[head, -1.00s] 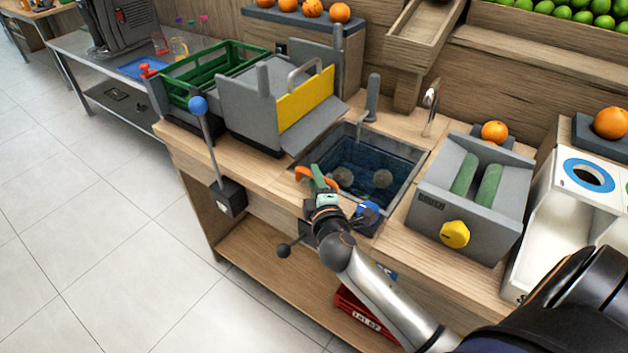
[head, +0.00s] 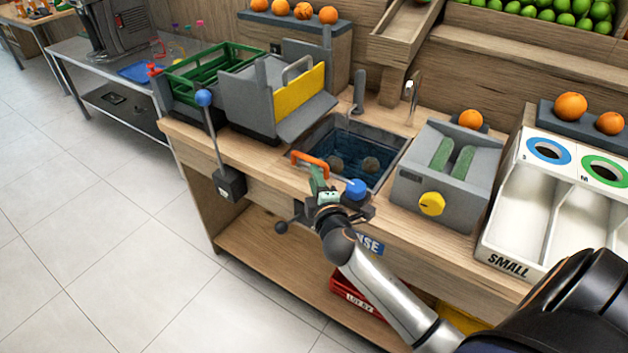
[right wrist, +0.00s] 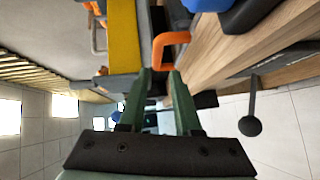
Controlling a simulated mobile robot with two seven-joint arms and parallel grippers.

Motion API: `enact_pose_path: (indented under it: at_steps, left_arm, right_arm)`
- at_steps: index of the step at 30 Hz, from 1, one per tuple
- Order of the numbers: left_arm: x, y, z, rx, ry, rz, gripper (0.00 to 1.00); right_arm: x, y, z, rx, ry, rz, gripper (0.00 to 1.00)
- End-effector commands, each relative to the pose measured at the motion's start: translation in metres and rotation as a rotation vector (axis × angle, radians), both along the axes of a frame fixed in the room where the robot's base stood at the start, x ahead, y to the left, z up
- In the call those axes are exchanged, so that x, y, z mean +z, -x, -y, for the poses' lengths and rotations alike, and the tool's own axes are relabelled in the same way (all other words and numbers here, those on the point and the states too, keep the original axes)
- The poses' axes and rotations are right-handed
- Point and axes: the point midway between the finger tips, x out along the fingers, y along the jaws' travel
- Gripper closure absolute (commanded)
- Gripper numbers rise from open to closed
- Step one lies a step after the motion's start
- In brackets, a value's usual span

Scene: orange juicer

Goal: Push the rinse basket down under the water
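The sink (head: 392,166) holds dark blue water, with two dull round things (head: 370,164) showing in it. I cannot clearly make out the rinse basket in the dark water. An orange handle (head: 312,161) stands at the sink's front left edge; whether it belongs to the basket is unclear. My right gripper (head: 316,174) is just in front of this handle. In the right wrist view the green fingers (right wrist: 161,72) stand apart with a gap between them, and the orange handle (right wrist: 168,40) lies just beyond their tips. My left gripper is not in view.
A blue knob (head: 356,188) sits at the sink's front edge, close to my right gripper. A grey roller machine with a yellow knob (head: 432,204) stands right of the sink. A grey bin with a yellow panel (head: 302,98) stands left. A faucet (head: 411,88) rises behind.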

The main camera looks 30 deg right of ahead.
Motion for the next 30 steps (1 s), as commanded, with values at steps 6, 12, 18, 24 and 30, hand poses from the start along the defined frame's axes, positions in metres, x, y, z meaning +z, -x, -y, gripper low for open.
enact_pose_path:
  at_steps: [6, 12, 18, 24, 30]
  left_arm:
    - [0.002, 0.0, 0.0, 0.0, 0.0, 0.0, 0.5]
    - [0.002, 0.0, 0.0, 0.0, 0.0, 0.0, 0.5]
    - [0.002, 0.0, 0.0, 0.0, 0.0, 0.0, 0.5]
    - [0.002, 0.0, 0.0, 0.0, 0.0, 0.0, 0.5]
    - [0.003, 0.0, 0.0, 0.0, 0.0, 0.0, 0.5]
  right_arm:
    - [0.002, -0.002, 0.002, 0.001, 0.0, 0.0, 0.68]
    - [0.002, -0.002, 0.002, 0.002, 0.001, 0.0, 0.68]
    - [0.002, -0.002, 0.002, 0.002, 0.001, 0.001, 0.68]
    - [0.001, -0.002, 0.002, 0.002, 0.0, 0.0, 0.68]
    - [-0.042, 0.025, -0.019, 0.036, -0.169, -0.061, 0.68]
